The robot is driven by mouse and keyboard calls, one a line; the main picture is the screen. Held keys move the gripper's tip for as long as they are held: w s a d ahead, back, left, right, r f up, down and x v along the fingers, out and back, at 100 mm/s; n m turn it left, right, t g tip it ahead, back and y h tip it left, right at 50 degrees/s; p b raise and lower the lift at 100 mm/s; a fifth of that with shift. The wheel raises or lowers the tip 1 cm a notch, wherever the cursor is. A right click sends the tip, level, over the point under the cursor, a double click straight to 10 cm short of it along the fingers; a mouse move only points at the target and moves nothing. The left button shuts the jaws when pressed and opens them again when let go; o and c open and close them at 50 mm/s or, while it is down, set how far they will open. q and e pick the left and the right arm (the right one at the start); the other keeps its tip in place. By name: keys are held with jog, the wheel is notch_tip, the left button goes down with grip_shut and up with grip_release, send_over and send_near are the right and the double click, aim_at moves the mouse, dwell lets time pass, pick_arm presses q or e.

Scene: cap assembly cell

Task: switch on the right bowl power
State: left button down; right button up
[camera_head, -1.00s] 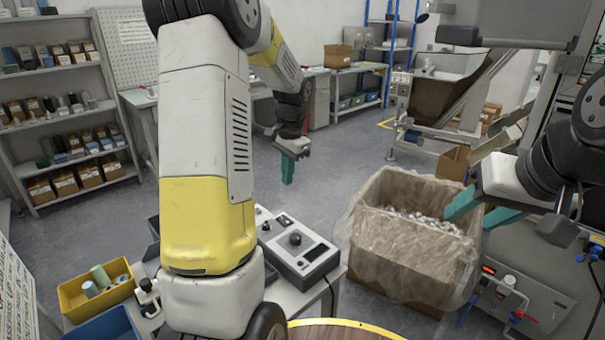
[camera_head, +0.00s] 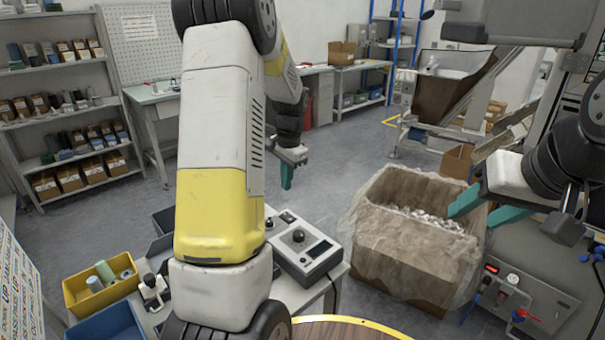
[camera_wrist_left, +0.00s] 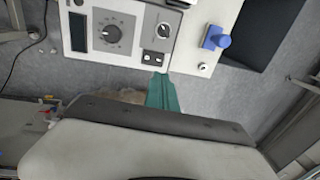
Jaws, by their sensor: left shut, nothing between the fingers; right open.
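The grey control box (camera_head: 318,258) with a large black knob and a dark display stands on the bench in the head view. In the left wrist view the box (camera_wrist_left: 82,55) shows a large knob (camera_wrist_left: 112,34), a smaller knob (camera_wrist_left: 163,31) and two small dark rocker switches (camera_wrist_left: 155,57) near its edge. I cannot read which switch is the right bowl power, or its state. My left gripper (camera_head: 287,186) is shut and empty, beyond the box; in the wrist view its teal fingertips (camera_wrist_left: 160,77) appear just beside the switches, contact unclear. My right gripper (camera_head: 468,212) is open and empty at the right.
A large lined carton (camera_head: 405,275) of small parts stands right of the bench. Yellow (camera_head: 80,296) and blue (camera_head: 105,326) bins sit at the lower left. In the wrist view a blue part (camera_wrist_left: 216,38) is near the switches. My left arm hides part of the bench.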

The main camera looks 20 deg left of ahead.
aim_at(284, 214)
pick_arm(q)
jog(key=f, duration=0.6)
jog(key=a+f, duration=0.1)
jog(key=f, duration=0.3)
jog(key=shift+w, duration=0.3)
jog(key=shift+a, duration=0.1)
jog(key=shift+f, duration=0.2)
jog(key=shift+s+d+r, duration=0.25)
jog(key=shift+s+d, duration=0.1)
jog(key=shift+d, duration=0.3)
notch_tip(284, 214, up, 8)
jog(key=shift+s+d, duration=0.2)
jog(key=shift+d, duration=0.2)
